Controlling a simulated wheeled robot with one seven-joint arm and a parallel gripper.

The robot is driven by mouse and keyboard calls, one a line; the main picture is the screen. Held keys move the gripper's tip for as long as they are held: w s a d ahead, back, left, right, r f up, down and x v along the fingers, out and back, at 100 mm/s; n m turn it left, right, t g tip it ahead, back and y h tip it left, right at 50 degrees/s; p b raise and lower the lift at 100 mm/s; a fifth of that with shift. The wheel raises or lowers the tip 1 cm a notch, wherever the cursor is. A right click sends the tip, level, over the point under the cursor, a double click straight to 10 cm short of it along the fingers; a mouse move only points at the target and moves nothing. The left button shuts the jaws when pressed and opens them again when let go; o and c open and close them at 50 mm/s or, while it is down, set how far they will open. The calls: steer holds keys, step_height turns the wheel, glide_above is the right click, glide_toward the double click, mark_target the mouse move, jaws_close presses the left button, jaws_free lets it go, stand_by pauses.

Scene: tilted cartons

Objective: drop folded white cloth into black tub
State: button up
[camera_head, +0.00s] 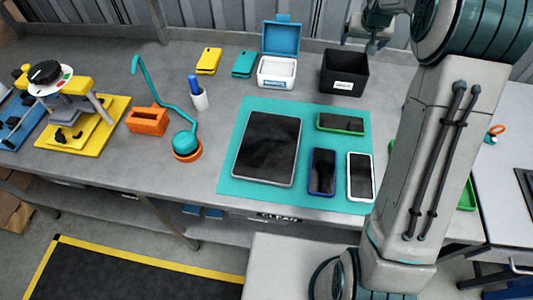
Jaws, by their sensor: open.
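The black tub (344,83) stands upright at the back of the bench, with a white label on its front. To its left is a white box (275,83) with its blue lid (281,38) standing open. A flat white thing (279,69) shows inside this box; it looks like folded white cloth, but it is too small to be sure. My gripper (360,44) is open at the top of the view, above and just behind the black tub in the picture. I see nothing held between its fingers.
A teal mat (226,178) holds a tablet (267,147) and several phones. A yellow case (208,61), a teal case (243,64) and a white cup with a blue pen (198,97) stand left of the white box. My arm hides the bench's right part.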

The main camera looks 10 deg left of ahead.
steer(key=shift+b+v, duration=0.3)
steer(key=shift+v, duration=1.85)
steer(key=s+f+g, duration=0.1)
steer(key=s+g, duration=0.1)
steer(key=s, duration=3.6)
steer(key=shift+s+g, duration=0.2)
steer(key=shift+g, duration=0.1)
steer(key=shift+w+a, duration=0.1)
